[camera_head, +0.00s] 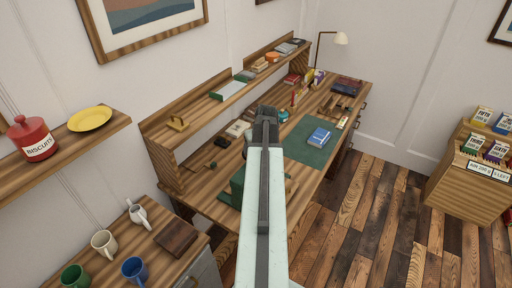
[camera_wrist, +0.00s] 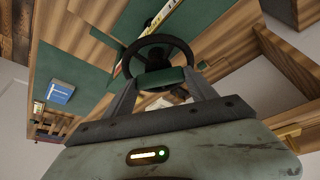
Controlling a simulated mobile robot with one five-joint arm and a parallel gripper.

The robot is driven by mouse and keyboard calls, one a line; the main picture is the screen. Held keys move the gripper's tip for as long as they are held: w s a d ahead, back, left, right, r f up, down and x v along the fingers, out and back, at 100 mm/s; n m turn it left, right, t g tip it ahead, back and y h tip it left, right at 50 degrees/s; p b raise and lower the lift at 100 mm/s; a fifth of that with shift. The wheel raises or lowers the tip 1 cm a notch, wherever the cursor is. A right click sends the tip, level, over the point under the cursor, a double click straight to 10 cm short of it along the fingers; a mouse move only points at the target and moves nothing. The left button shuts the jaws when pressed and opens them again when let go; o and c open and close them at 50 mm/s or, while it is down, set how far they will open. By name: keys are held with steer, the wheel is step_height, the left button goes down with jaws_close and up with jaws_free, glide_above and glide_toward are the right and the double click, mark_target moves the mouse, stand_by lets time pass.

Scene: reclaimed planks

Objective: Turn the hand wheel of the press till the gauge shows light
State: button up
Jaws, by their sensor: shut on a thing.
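The black hand wheel (camera_wrist: 157,39) of the press shows in the wrist view, between and just beyond the fingers of my gripper (camera_wrist: 161,78). My gripper is shut on the wheel; the exact contact is hard to make out. I cannot make out the gauge in either view.
The wooden desk (camera_head: 213,206) has a raised shelf (camera_head: 205,106) along its back. A blue book (camera_head: 319,137) lies on a green mat (camera_head: 300,150). Mugs stand on a cabinet at the lower left. Open plank floor (camera_head: 372,205) lies right of the desk.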

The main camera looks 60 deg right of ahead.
stand_by(0.5)
steer(key=o, duration=1.4)
steer(key=shift+c, duration=0.2)
steer(key=p+v, duration=0.7)
steer(key=shift+r, duration=0.4)
